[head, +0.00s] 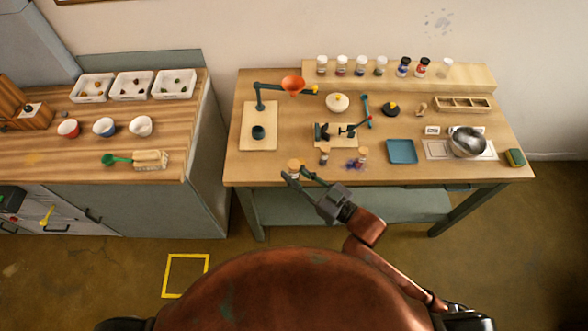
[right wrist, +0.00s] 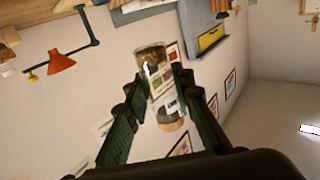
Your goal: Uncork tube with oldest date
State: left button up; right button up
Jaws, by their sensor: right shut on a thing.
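My right gripper (head: 296,173) is shut on a small corked tube (head: 294,164), held at the front left edge of the pigment table. In the right wrist view the clear tube (right wrist: 152,60) sits between the two fingers, with a pale label and a tan, cork-like end (right wrist: 171,122); its date is not readable. My left gripper is not in view.
A side counter (head: 60,168) with trays and cups stands at left.

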jog(key=o, duration=0.5)
grip_shut()
